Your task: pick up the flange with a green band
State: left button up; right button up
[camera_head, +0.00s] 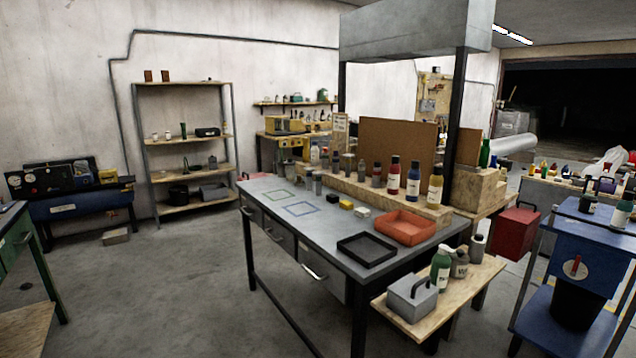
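I cannot make out a flange with a green band at this distance. A grey workbench (322,231) stands in the middle of the camera_head view. Small grey cylindrical parts stand at its back left, one (317,184) near the wooden riser; they are too small to show any band. A green square outline (283,196) and a blue square outline (301,209) are marked on the bench top. A black tray (367,250) and an orange tray (405,227) sit toward its right end. Neither of my grippers is in view.
A yellow-and-black block (346,205) and a white block (362,213) lie on the bench. Bottles, one red-labelled (393,176), stand on the riser. A low wooden side table (440,300) adjoins the bench's right end. Open floor (170,290) lies left.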

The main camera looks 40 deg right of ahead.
aim_at(318, 174)
jog(key=i, duration=2.6)
jog(key=i+z, duration=0.1)
jog(key=i, duration=0.45)
jog(key=i+j+z, duration=0.1)
jog(key=i, duration=0.45)
jog(key=i+j+z, duration=0.1)
jog(key=i+j, duration=0.15)
jog(key=i, duration=0.3)
jog(key=i+j+z, duration=0.1)
jog(key=i, duration=0.45)
